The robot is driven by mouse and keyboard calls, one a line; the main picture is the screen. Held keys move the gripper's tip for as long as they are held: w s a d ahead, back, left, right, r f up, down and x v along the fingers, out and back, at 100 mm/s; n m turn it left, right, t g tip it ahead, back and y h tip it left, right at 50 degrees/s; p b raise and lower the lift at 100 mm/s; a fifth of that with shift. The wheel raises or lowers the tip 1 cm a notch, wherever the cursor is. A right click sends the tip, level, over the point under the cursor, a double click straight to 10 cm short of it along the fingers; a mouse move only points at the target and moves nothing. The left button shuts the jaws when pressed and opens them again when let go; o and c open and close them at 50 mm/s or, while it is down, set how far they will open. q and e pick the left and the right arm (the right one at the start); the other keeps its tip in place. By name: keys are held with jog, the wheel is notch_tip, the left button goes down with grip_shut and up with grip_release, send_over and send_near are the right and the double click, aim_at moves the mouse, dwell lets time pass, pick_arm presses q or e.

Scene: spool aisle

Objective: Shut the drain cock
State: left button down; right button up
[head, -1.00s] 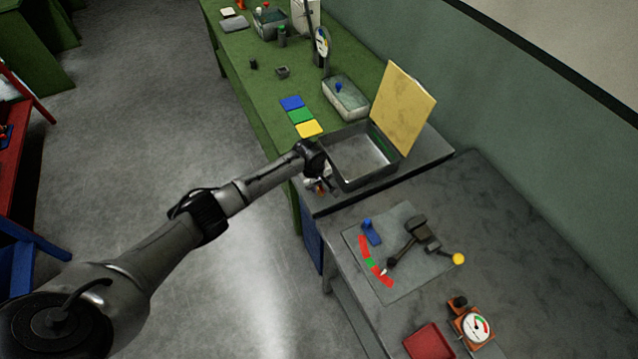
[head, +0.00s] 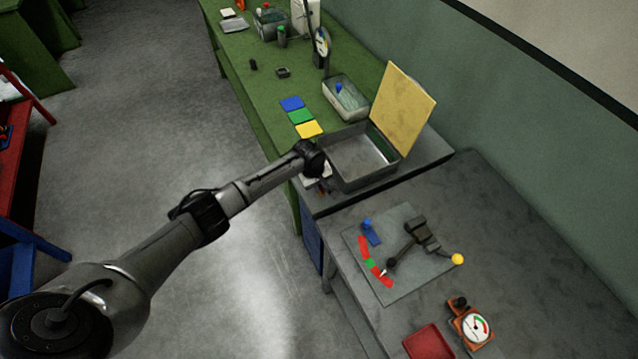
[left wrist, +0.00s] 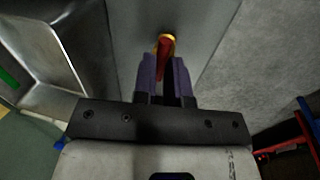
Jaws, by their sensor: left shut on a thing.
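The drain cock's lever (left wrist: 164,46), red with a yellow end, shows between the two purple fingers in the left wrist view. My left gripper (left wrist: 164,66) is shut on this lever. In the head view my left gripper (head: 322,186) is at the front of the metal basin (head: 342,178), by the bench edge. My wrist hides most of the cock there, so I cannot tell its valve position. My right gripper is not in view.
The basin's yellow lid (head: 403,108) stands open. Blue, green (head: 301,116) and yellow plates lie behind on the green bench. A grey plate with a lever (head: 408,243) and a dial gauge (head: 477,327) are on the nearer bench. Open floor lies left.

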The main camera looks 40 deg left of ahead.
pick_arm(q)
jog(key=m+p, duration=0.1)
jog(key=m, duration=0.2)
jog(key=shift+w+r, duration=0.1)
jog(key=m, duration=0.2)
jog(key=shift+m+g+h, duration=0.3)
jog(key=shift+g+h, duration=0.1)
jog(key=shift+w+m, duration=0.1)
jog(key=shift+m, duration=0.9)
jog(key=m+g+b, duration=0.1)
jog(key=m, duration=0.3)
jog(key=shift+w, duration=0.1)
jog(key=m+g+b, duration=0.1)
jog(key=m, duration=0.4)
jog(key=shift+w+d, duration=0.1)
jog(key=shift+m, duration=0.3)
jog(key=c, duration=1.2)
grip_release()
